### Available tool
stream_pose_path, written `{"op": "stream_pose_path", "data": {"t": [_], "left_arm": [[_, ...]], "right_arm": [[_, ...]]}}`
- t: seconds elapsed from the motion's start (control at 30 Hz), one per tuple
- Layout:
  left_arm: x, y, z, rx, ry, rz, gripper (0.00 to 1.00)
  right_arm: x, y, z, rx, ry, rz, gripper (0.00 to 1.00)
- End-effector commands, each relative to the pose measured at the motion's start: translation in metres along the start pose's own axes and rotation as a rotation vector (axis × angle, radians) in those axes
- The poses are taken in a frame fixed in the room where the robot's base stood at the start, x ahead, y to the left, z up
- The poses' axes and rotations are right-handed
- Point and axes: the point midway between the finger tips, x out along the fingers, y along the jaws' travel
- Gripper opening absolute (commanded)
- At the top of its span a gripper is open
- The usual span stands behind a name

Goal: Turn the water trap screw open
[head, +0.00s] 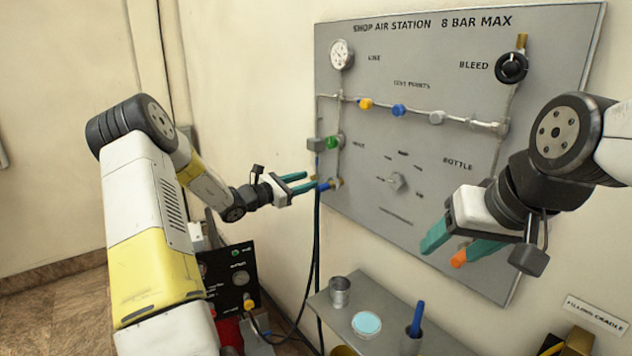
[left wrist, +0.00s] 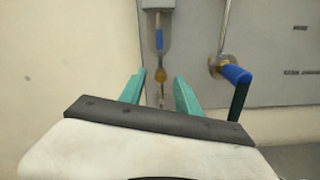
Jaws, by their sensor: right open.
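The water trap is a small grey block (head: 316,145) on the left edge of the panel, with a thin blue tube (left wrist: 159,40) hanging below it. An amber screw (left wrist: 161,75) sits at the lower end of that tube. My left gripper (head: 310,181) is open, its teal fingers pointing at the panel. In the left wrist view the screw appears between the two fingertips (left wrist: 158,82), with a gap on each side. I cannot tell how deep it lies between them. My right gripper (head: 447,250) is open and empty in front of the panel's lower right.
A dark hose (head: 316,240) hangs below the trap. A shelf (head: 385,338) below holds a metal cup (head: 339,291), a blue-topped dish (head: 366,324) and a blue-handled tool (head: 417,317).

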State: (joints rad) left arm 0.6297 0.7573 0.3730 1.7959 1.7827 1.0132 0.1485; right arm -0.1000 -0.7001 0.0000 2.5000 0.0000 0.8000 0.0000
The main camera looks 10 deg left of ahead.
Motion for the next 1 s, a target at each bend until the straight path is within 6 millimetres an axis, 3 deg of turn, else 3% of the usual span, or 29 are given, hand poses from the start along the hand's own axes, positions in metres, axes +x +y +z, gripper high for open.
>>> {"op": "stream_pose_path", "data": {"t": [0.37, 0.6, 1.0], "left_arm": [[0.0097, -0.0005, 0.0, 0.001, 0.001, -0.001, 0.39], [0.0095, -0.0005, 0.0, 0.001, 0.001, -0.001, 0.0], [0.0093, -0.0004, 0.0, -0.038, 0.001, -0.001, 0.0]], "right_arm": [[0.0, 0.0, 0.0, 0.0, 0.0, 0.0, 0.6], [0.0, 0.0, 0.0, 0.0, 0.0, 0.0, 0.6], [0.0, 0.0, 0.0, 0.0, 0.0, 0.0, 0.6]]}}
